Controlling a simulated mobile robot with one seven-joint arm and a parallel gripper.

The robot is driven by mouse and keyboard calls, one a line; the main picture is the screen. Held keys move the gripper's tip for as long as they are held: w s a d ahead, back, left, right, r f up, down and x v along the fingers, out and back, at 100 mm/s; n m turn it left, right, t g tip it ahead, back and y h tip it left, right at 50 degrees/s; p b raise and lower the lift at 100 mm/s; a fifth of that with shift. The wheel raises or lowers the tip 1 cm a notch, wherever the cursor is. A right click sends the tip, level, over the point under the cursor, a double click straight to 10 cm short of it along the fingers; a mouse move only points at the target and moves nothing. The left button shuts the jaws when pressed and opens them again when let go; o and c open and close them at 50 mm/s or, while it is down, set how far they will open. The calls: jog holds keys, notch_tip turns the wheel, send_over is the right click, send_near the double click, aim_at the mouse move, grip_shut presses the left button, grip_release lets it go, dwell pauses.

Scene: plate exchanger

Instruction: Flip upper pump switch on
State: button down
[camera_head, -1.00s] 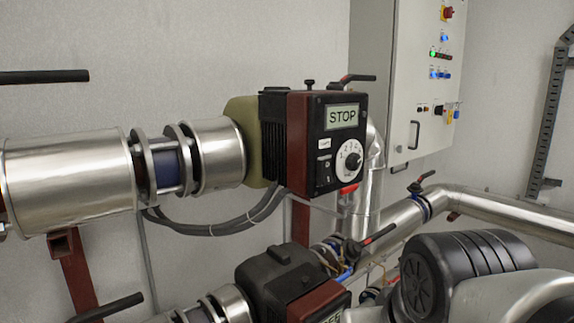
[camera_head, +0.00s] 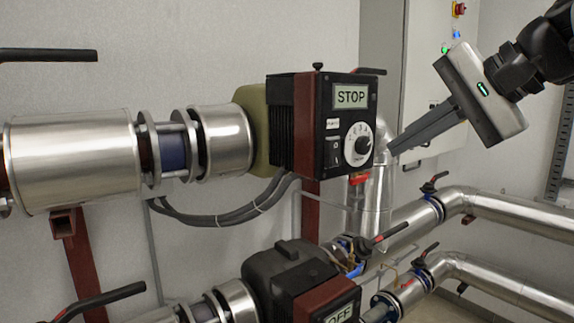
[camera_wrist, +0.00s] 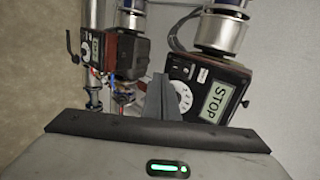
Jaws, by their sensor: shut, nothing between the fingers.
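The upper pump (camera_head: 315,120) is a dark red and black box with a display reading STOP (camera_head: 351,96). Its front face has a white round dial (camera_head: 359,145) and, left of the dial, a small black rocker switch (camera_head: 333,152). The switch position is too small to tell. My gripper (camera_head: 392,152) is shut and empty, to the right of the pump face, with its fingers pointing left toward the dial and a small gap between. In the wrist view the STOP display (camera_wrist: 217,101) and dial (camera_wrist: 182,97) show beside my fingers (camera_wrist: 160,98); the fingers may hide part of the face.
A lower pump (camera_head: 290,280) with a display reading OFF stands below. Silver pipes with valve handles (camera_head: 434,187) run at lower right. A red valve handle (camera_head: 359,179) sits just under the upper pump. A grey control cabinet (camera_head: 425,75) is behind my gripper.

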notch_tip(320, 180, up, 2)
jog(key=r, duration=0.1)
send_near(337, 160)
notch_tip(337, 160, down, 3)
jog(key=shift+m+t, duration=0.3)
jog(key=shift+m, duration=0.1)
jog(key=w+a, duration=0.1)
jog(key=w+a+f, duration=0.1)
jog(key=w+a, duration=0.1)
jog(key=shift+w, duration=0.15)
jog(key=shift+w+a+f, duration=0.15)
jog(key=shift+w+a, duration=0.05)
jog(key=shift+d, duration=0.1)
jog(key=shift+p, duration=0.3)
